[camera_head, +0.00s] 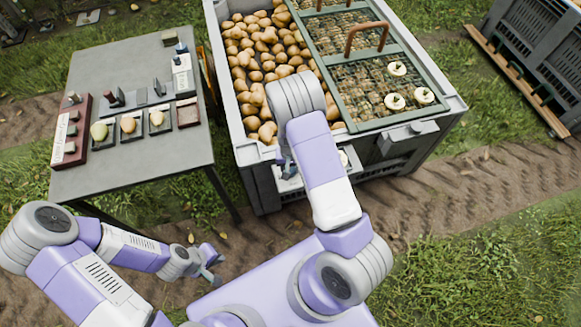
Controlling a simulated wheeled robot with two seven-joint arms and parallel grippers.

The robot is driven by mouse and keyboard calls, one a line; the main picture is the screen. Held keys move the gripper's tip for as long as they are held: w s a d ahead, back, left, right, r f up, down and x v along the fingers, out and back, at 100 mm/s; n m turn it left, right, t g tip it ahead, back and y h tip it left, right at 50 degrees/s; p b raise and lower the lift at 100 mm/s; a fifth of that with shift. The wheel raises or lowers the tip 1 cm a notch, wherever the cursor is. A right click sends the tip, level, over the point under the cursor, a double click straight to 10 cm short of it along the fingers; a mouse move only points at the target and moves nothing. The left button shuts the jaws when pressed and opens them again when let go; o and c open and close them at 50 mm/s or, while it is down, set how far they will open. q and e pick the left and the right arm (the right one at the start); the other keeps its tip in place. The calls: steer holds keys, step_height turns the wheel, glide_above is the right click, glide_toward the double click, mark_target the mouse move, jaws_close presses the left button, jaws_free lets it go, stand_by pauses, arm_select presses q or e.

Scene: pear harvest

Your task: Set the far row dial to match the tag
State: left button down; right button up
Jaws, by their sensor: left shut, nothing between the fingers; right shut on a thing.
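A large grey bin (264,187) stands in the middle, with a pale panel (343,158) on its front wall, mostly covered by my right arm. My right gripper (284,168) is at this front wall, left of my forearm. It is shut on a small part there; the arm hides most of it, so I cannot tell which dial it is or its setting. I cannot make out a tag's writing. My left gripper (213,266) is shut and empty, low over the dirt in front of the table, away from the bin.
Many pears (258,50) fill the bin's left side; a green frame with mesh (345,60) and pale round pieces (397,68) covers its right. A grey table (110,62) at left carries pears in trays, a red-brown board (70,130) and small devices. Another dark crate (535,45) stands far right.

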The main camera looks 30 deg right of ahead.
steer(key=shift+c, duration=0.8)
steer(key=shift+m, duration=0.4)
steer(key=m+p, duration=0.2)
steer(key=m, duration=0.2)
steer(key=shift+m+p, duration=0.3)
steer(key=m+p, duration=0.1)
steer(key=m, duration=0.2)
steer(key=shift+m+p, duration=0.7)
steer(key=shift+m, duration=1)
